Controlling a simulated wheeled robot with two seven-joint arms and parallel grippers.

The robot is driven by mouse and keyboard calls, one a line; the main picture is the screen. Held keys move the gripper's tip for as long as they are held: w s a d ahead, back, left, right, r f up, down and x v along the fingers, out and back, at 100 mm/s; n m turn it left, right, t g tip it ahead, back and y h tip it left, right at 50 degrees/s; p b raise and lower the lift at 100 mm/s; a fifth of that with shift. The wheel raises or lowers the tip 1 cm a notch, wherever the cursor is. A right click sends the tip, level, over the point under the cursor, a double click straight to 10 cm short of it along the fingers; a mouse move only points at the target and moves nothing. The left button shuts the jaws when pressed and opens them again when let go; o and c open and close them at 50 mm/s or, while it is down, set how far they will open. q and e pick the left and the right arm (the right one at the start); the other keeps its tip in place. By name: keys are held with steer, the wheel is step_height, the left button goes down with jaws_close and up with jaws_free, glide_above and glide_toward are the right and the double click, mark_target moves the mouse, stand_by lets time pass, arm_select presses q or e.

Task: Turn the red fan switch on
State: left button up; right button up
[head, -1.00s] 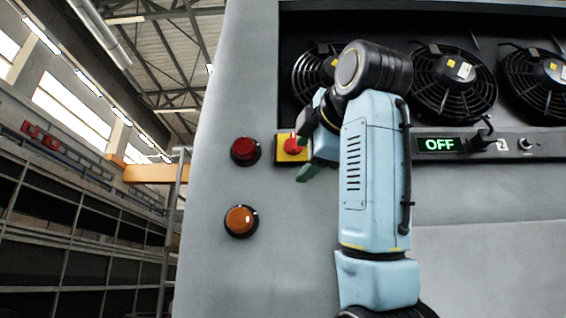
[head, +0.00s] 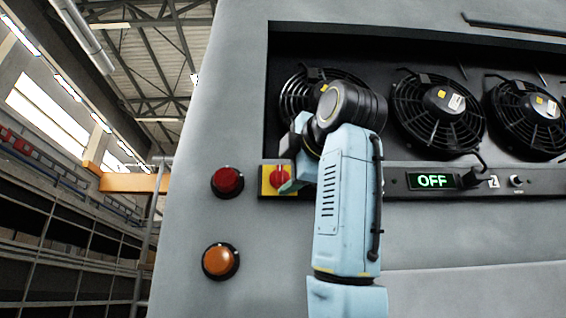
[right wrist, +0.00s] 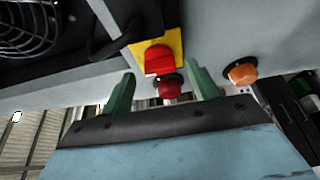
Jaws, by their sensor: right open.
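Contact with the knob cannot be told. A display (head: 432,181) reads OFF in green. My left gripper is not in view.
A round red button (head: 227,181) sits just left of the switch, and an orange button (head: 220,261) below it. Caged fans (head: 437,112) fill the dark recess at upper right. A small knob and a plugged cable are right of the display.

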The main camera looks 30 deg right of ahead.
mark_target(280, 177)
steer(key=shift+w+d+p, duration=0.2)
steer(key=shift+w+p, duration=0.1)
steer(key=shift+w, duration=0.9)
steer(key=c, duration=1)
